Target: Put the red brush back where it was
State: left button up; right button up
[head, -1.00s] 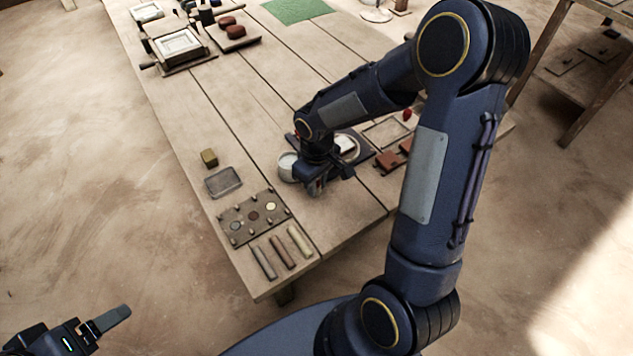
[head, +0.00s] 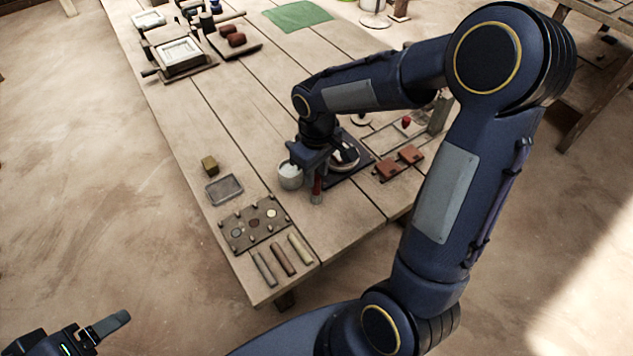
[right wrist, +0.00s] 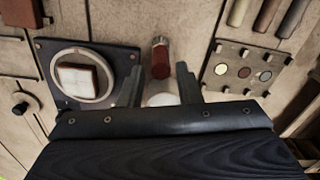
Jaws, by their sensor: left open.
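The red brush (head: 317,187) stands on the table just right of a white cup (head: 290,176), seemingly upright. In the right wrist view the red brush (right wrist: 160,60) shows its red body and a pale end. My right gripper (head: 312,168) is just above and behind the brush. In the right wrist view my right gripper (right wrist: 160,78) has its fingers apart, with gaps on both sides of the brush. The white cup (right wrist: 163,100) is partly hidden by the gripper's body. My left gripper (head: 110,326) is open and empty, low at the left, away from the table.
A dark board with a round white wheel (right wrist: 82,76) and a block on it stands beside the brush. A peg board with coloured discs (head: 253,221), several bars (head: 282,257) and a shallow tray (head: 224,188) lie near the front edge. Bare planks lie in front of the brush.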

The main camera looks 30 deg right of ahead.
notch_tip(320, 180, up, 5)
jog(key=shift+f, duration=0.15)
jog(key=s+a+r+m+t+y, duration=0.2)
jog(key=s, duration=0.6)
jog(key=s+a+r+m+t+y, duration=0.1)
jog(key=s+a+r+m+t, duration=0.1)
jog(key=s, duration=0.7)
jog(key=shift+r+m+t+y, duration=0.4)
jog(key=shift+r+m+t, duration=0.3)
jog(key=shift+r+t, duration=0.1)
jog(key=shift+a+r, duration=0.1)
jog(key=shift+r+p, duration=2.5)
jog(key=shift+p, duration=0.25)
